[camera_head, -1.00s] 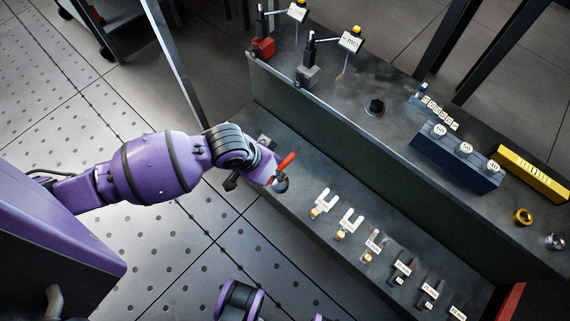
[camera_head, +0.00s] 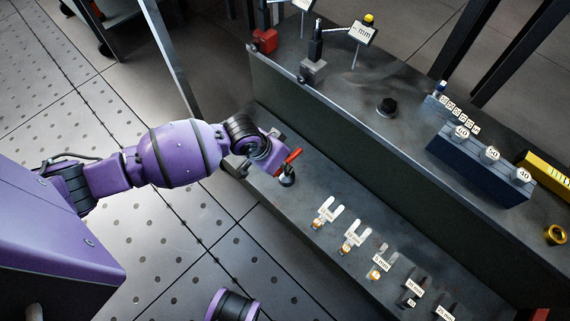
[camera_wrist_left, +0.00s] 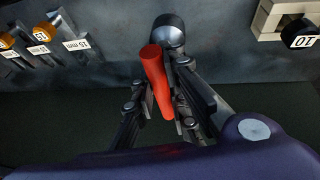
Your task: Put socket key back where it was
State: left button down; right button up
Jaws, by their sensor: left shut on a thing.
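The socket key has a red handle (camera_head: 288,162) and a dark rounded end (camera_head: 287,179). My left gripper (camera_head: 276,160) is shut on it over the lower grey shelf (camera_head: 262,127). In the left wrist view, the red handle (camera_wrist_left: 154,80) lies between the two fingers of my left gripper (camera_wrist_left: 160,108), and a dark rounded end (camera_wrist_left: 168,30) shows beyond it. I cannot tell whether the key touches the shelf. My right gripper is not in view.
White forked holders (camera_head: 328,211) and several labelled dark slots (camera_head: 414,288) line the lower shelf to the right. The raised shelf behind carries a red block (camera_head: 264,40), a grey block (camera_head: 313,70), a black knob (camera_head: 387,106) and a blue numbered block (camera_head: 475,166).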

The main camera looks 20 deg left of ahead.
pick_arm(q)
jog(key=shift+r, duration=0.2)
jog(key=shift+f, duration=0.1)
jog(key=c, duration=2.2)
grip_release()
jog(key=shift+f, duration=0.1)
jog(key=o, duration=0.5)
jog(key=shift+c, duration=0.2)
jog(key=shift+r, duration=0.25)
jog(key=p+v, duration=0.5)
jog(key=v, duration=0.7)
